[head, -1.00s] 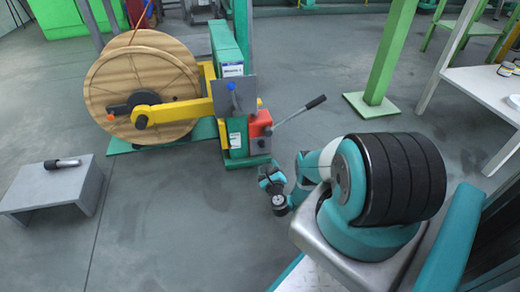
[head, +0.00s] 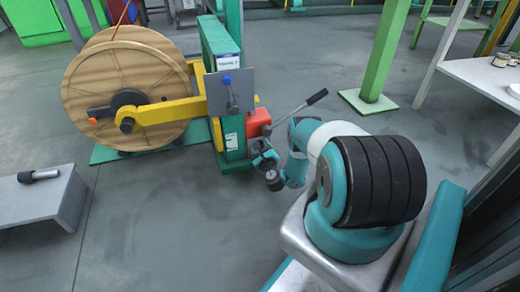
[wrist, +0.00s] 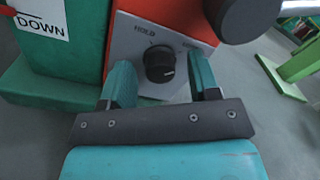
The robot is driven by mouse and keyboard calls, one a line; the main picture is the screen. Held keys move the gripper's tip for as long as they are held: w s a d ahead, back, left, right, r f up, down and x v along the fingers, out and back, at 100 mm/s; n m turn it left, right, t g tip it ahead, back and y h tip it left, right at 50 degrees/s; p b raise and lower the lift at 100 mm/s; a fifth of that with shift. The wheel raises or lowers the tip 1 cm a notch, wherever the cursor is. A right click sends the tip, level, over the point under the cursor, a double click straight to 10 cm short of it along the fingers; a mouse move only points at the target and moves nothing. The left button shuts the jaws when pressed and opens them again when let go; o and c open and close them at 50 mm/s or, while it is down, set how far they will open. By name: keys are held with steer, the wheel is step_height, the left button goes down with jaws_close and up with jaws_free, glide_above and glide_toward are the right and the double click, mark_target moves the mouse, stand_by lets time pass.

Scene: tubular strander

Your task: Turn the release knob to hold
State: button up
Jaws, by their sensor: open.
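The release knob (wrist: 160,62) is round and black, on a grey plate (wrist: 133,45) of a red box in the wrist view. The word HOLD stands above it to the left; another label at upper right is partly covered. A small pale mark shows on the knob, but I cannot tell its setting. My gripper (wrist: 158,66) is open, with one teal finger on each side of the knob and visible gaps between. In the head view my gripper (head: 266,167) is low beside the red box (head: 257,121); the knob cannot be made out there.
A lever with a black grip (head: 316,96) sticks out above my gripper. A green post (head: 231,95) stands left of the box, by a wooden reel (head: 130,90). A grey bench (head: 45,200) is at left. The floor between is clear.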

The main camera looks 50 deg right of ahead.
steer(key=c, duration=0.9)
steer(key=shift+n, duration=0.3)
steer(key=shift+f+n+t+p, duration=0.2)
steer(key=shift+n+p, duration=1.7)
steer(key=shift+n, duration=2.55)
steer(key=shift+f+n+t+p, duration=0.15)
steer(key=shift+n+p, duration=1.75)
steer(key=shift+n, duration=2.55)
steer(key=shift+y, duration=0.3)
steer(key=o, duration=0.9)
steer(key=shift+r, duration=0.1)
